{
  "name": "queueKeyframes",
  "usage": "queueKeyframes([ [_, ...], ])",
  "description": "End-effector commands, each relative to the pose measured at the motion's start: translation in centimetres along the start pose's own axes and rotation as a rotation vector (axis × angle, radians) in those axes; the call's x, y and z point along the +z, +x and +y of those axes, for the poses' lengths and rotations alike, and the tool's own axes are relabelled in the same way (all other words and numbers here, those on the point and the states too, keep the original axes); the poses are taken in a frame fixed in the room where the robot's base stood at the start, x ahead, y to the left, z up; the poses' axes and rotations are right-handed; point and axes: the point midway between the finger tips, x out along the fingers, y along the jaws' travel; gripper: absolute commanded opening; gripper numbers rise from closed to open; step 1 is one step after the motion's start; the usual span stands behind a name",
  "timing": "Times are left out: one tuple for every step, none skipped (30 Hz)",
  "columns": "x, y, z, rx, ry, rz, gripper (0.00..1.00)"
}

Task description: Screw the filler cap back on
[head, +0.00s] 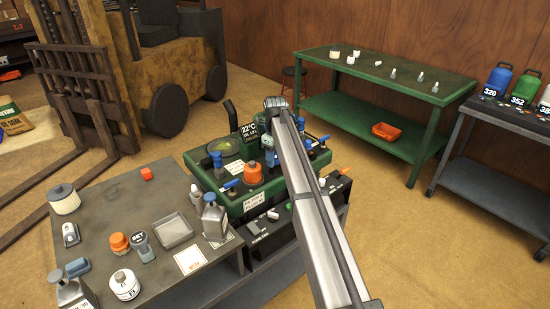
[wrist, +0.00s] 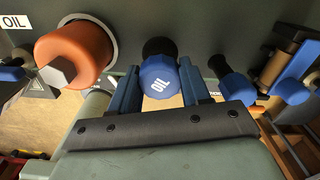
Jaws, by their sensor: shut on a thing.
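In the wrist view, my gripper (wrist: 159,70) has its blue fingers on either side of a blue cap (wrist: 162,84) marked OIL and is shut on it. A dark round part (wrist: 160,47) shows just beyond the cap. I cannot tell whether the cap is seated on it.
An orange filter (wrist: 80,55) stands left of my gripper, and another dark-and-blue part (wrist: 236,82) stands close on the right. A grey bench (head: 130,205) with bottles and a tray (head: 174,231) is at left. A green table (head: 390,75) stands behind.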

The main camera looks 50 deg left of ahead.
Motion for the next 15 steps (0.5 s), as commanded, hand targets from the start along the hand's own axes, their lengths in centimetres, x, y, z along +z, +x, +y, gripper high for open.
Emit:
queueKeyframes([
  [0.0,0.0,0.0,0.0,0.0,0.0,0.18],
  [0.0,0.0,0.0,0.0,0.0,0.0,0.18],
  [0.0,0.0,0.0,0.0,0.0,0.0,0.18],
  [0.0,0.01,0.0,0.0,0.0,0.0,0.18],
  [0.0,0.01,0.0,0.0,0.0,0.0,0.18],
  [0.0,0.01,0.0,0.0,0.0,0.0,0.18],
  [0.0,0.01,0.0,0.0,0.0,0.0,0.18],
  [0.0,0.02,0.01,0.0,0.0,0.0,0.18],
  [0.0,0.05,0.0,0.0,0.0,0.0,0.18],
  [0.0,0.08,0.01,0.0,0.0,0.0,0.18],
  [0.0,0.13,0.01,0.0,0.0,0.0,0.18],
  [0.0,0.21,0.01,0.0,0.0,0.0,0.18],
  [-0.01,0.29,0.01,0.0,0.0,0.0,0.18],
  [0.0,0.38,0.01,0.0,0.0,0.0,0.18],
  [-0.01,0.52,0.01,0.0,0.0,0.0,0.18],
])
